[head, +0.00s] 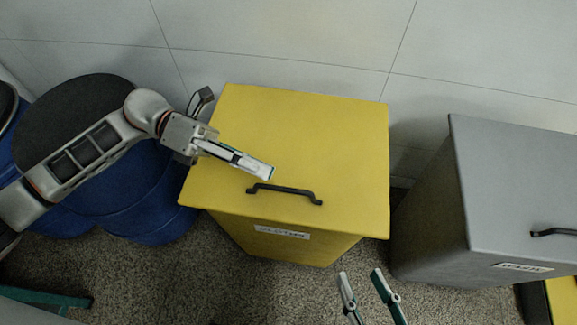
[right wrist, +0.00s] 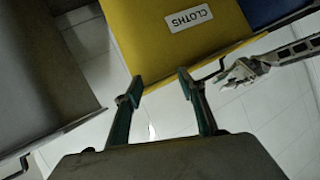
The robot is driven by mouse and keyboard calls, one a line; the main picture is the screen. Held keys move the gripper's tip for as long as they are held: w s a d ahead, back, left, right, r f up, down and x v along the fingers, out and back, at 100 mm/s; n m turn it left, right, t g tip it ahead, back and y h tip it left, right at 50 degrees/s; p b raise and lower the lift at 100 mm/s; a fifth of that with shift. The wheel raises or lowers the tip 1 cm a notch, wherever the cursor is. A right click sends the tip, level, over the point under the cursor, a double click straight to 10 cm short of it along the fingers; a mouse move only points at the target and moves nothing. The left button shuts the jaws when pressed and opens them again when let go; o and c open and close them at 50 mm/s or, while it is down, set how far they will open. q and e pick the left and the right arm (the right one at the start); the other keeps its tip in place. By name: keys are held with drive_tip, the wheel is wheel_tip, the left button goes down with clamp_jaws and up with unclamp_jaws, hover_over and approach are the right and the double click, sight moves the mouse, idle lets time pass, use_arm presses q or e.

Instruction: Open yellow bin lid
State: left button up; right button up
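The yellow bin (head: 290,130) stands against the wall with its lid down. A black handle (head: 285,191) is fixed near the lid's front edge. In the right wrist view the bin's front (right wrist: 150,30) carries a label reading CLOTHS (right wrist: 188,18). My left gripper (head: 268,172) is over the lid, just behind the handle's left end; its fingers overlap in view, and contact with the handle cannot be told. It also shows in the right wrist view (right wrist: 236,72). My right gripper (head: 361,273) is open and empty in front of the bin, low and right; its spread fingers show in the right wrist view (right wrist: 155,84).
A grey bin (head: 520,185) with a dark handle stands to the right, across a narrow gap. Blue barrels (head: 150,205) stand at the left, under my left arm. Speckled floor (head: 240,290) is clear in front of the yellow bin.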

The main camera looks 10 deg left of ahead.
sight(281, 188)
use_arm(q)
drive_tip(key=shift+w+a+f+m+g+y+b, duration=0.2)
drive_tip(key=shift+a+f+m+g+y+b, duration=0.15)
drive_tip(key=shift+a+f, duration=0.25)
drive_tip(key=shift+w+a+f+m+g+y+b, duration=0.15)
drive_tip(key=shift+w+a+f+m+y, duration=0.1)
drive_tip(key=shift+a+f+y, duration=0.35)
drive_tip(key=shift+x, duration=3.9)
drive_tip(key=shift+r, duration=0.1)
clamp_jaws()
